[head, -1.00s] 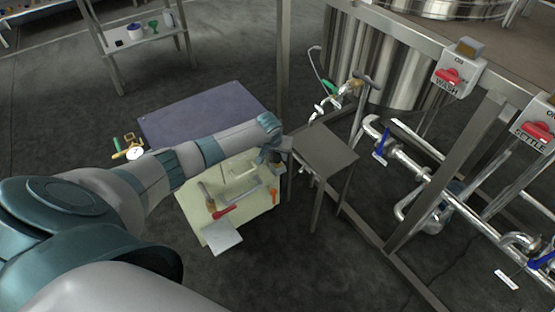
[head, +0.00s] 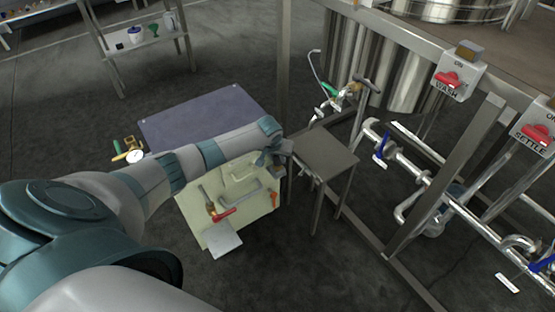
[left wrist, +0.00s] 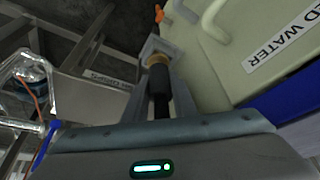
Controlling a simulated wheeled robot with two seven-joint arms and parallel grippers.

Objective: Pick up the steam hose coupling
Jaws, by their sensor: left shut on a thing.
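My left gripper (head: 283,160) is at the far edge of a pale yellow-green panel, beside a small steel table. In the left wrist view its jaws (left wrist: 160,48) are shut on a dark, rod-like piece with a brass-coloured collar (left wrist: 158,77), which appears to be the steam hose coupling. The piece runs lengthwise between the fingers. In the head view my wrist hides most of what is held. My right gripper is not in view.
The pale panel (head: 208,232) carries a red-handled valve (head: 222,215) and pipes. The small steel table (head: 325,155) stands just right of the gripper. Steel frame posts and piping (head: 410,165) fill the right. A blue-grey mat (head: 200,112) lies behind my arm.

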